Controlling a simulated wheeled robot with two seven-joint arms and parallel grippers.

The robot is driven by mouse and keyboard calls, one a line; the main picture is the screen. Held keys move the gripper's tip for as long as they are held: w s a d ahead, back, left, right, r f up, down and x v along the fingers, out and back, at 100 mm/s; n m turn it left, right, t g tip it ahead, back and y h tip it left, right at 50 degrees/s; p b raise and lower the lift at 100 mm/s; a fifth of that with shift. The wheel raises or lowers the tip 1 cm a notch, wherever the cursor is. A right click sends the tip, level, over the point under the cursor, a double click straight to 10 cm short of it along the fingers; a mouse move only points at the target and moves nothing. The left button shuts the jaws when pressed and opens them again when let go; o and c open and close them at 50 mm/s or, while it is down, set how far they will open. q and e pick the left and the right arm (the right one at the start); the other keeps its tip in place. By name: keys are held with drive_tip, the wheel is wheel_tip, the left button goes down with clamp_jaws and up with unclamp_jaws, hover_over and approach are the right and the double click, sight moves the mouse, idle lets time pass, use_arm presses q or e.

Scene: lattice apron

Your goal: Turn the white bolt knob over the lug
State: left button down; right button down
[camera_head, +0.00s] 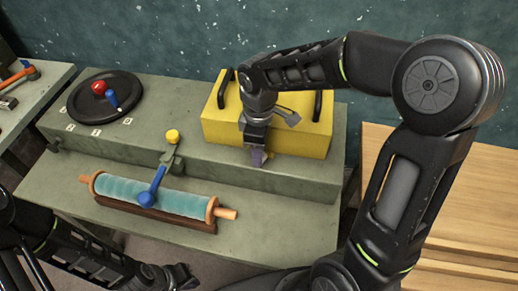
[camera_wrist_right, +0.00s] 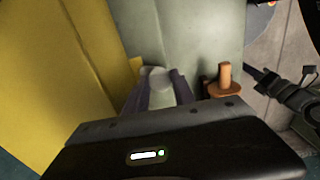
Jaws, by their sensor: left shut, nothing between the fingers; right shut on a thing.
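My right gripper (camera_head: 258,157) is at the front of the yellow box, pointing down at the edge of the grey-green bench step. In the right wrist view its fingers (camera_wrist_right: 163,90) are shut on the pale white bolt knob (camera_wrist_right: 159,77), whose round end shows between them. The fingers hide the knob in the head view. The lug cannot be made out in either view. My left gripper (camera_head: 182,277) is shut and empty, low in front of the bench, away from the knob.
The yellow box (camera_head: 222,130) with black handles stands behind my right gripper. A teal roller (camera_head: 130,192) with orange ends lies on the lower bench. A blue-handled lever (camera_head: 154,188) leans over it. A black wheel (camera_head: 125,88) with a red knob is at back left.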

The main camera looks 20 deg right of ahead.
drive_tip(key=shift+n, duration=1.7)
drive_tip(key=c, duration=1.1)
unclamp_jaws()
drive_tip(key=shift+o, duration=0.2)
drive_tip(key=shift+r, duration=0.1)
wheel_tip(320, 180, up, 8)
drive_tip(key=p, duration=0.6)
drive_tip(key=shift+p, duration=0.3)
drive_tip(key=shift+f, duration=0.2)
